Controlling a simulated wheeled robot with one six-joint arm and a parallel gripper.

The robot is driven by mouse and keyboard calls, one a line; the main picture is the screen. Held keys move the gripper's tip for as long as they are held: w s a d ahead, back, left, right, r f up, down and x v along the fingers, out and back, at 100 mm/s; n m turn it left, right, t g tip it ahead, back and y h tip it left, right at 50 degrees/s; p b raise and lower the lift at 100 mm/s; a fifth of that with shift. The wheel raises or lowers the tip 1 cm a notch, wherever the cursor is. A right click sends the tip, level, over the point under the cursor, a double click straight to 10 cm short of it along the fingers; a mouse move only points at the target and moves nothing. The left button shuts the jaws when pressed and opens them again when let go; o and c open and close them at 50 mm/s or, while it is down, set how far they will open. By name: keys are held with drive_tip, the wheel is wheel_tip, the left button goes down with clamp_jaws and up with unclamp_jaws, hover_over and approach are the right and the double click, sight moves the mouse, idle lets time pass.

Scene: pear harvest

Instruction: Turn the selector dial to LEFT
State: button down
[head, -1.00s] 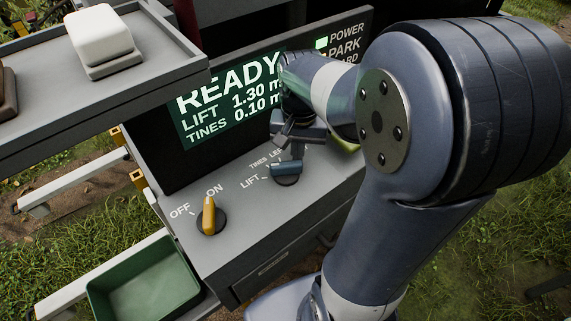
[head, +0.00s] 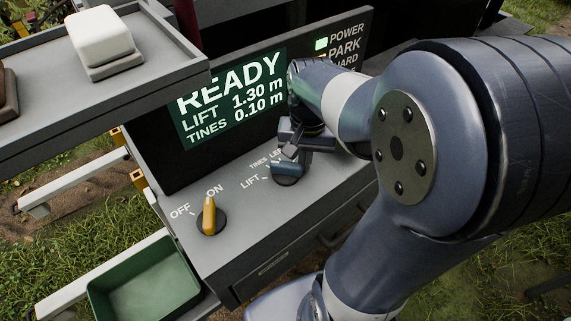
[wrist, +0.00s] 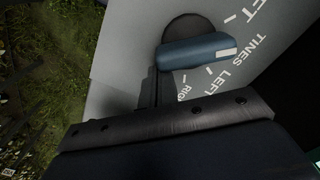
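The selector dial (head: 287,170) has a blue bar handle and sits on the grey panel, right of the yellow switch. In the wrist view the blue handle (wrist: 195,50) lies across its dark round base, and its white mark points towards the TINES label. LEFT and part of another label show beside it. My gripper (head: 289,153) is just behind the dial, tips down near the handle. In the wrist view its fingers (wrist: 149,88) appear together, beside the handle's left end. Nothing is seen between them. Whether they touch the handle is unclear.
A yellow OFF/ON switch (head: 209,216) stands on the panel, pointing to ON. The screen (head: 230,98) reads READY, LIFT 1.30 m, TINES 0.10 m. A green bin (head: 150,283) is at lower left. A grey shelf (head: 160,65) with a white block (head: 100,36) is at upper left.

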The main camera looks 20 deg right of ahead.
sight(305, 182)
drive_tip(key=shift+s, duration=0.25)
drive_tip(key=shift+s+a, duration=0.15)
drive_tip(key=shift+s, duration=0.6)
drive_tip(key=shift+s+a, duration=0.35)
drive_tip(key=shift+s, duration=0.1)
drive_tip(key=shift+w+d+p, duration=0.25)
drive_tip(key=shift+w+p, duration=0.05)
drive_tip(key=shift+p, duration=0.05)
wheel_tip(305, 182, up, 7)
drive_tip(key=p, duration=0.6)
